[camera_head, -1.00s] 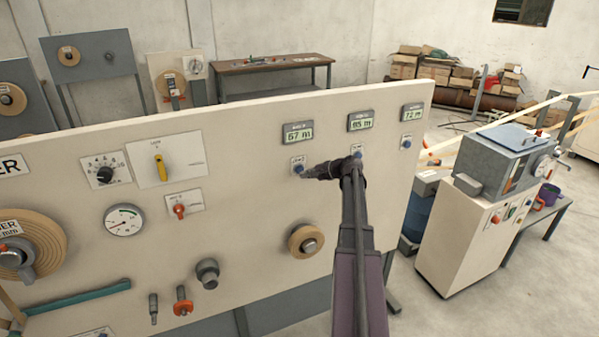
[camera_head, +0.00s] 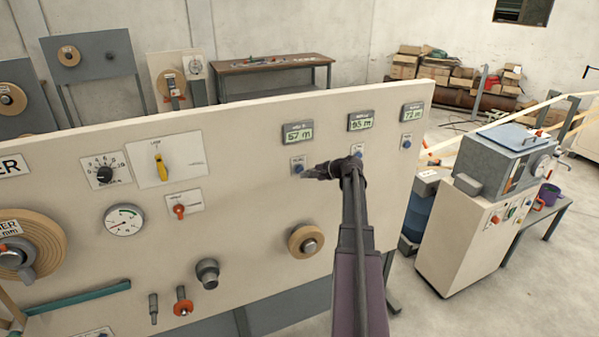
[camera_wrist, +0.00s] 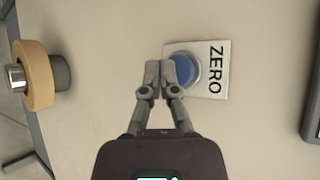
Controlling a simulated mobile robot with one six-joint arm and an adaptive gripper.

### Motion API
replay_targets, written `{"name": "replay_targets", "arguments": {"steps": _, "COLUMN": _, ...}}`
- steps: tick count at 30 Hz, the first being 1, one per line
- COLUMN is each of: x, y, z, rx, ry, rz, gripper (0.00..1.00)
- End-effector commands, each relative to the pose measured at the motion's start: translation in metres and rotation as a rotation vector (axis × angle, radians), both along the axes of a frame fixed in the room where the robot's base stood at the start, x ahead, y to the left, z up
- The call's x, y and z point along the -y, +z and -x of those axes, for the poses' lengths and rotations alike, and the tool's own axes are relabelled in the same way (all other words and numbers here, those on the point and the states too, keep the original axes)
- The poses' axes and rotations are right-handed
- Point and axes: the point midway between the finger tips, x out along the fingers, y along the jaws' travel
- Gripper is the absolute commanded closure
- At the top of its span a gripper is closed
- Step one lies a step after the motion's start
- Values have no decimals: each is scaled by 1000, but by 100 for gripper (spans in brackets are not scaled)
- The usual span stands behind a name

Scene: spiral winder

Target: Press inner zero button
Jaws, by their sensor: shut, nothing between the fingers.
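The left blue zero button (camera_head: 298,170) is on the upright cream panel, below the left display (camera_head: 298,132); the small label over that display is too blurred to read. In the wrist view, the round blue button (camera_wrist: 183,70) sits on a white plate marked ZERO (camera_wrist: 214,70). My gripper (camera_head: 306,174) is shut and empty, in front of the panel just beside this button. In the wrist view its fingertips (camera_wrist: 160,66) overlap the button's left edge. I cannot tell whether they touch it. Most of the button is visible.
The middle display (camera_head: 360,120) and right display (camera_head: 412,112) have their own blue buttons below; my wrist partly covers the middle one. A tan roll on a spindle (camera_head: 306,241) sticks out of the panel below. A cream cabinet machine (camera_head: 463,235) stands to the right.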

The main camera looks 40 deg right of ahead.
Motion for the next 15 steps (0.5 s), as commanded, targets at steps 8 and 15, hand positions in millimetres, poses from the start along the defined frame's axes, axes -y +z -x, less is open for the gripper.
{"name": "replay_targets", "arguments": {"steps": 8, "x": 1, "y": 0, "z": -3, "rx": 0, "ry": 0, "rz": 0, "gripper": 100}}
{"name": "replay_targets", "arguments": {"steps": 15, "x": 2, "y": 0, "z": -8, "rx": 0, "ry": 0, "rz": 0, "gripper": 100}}
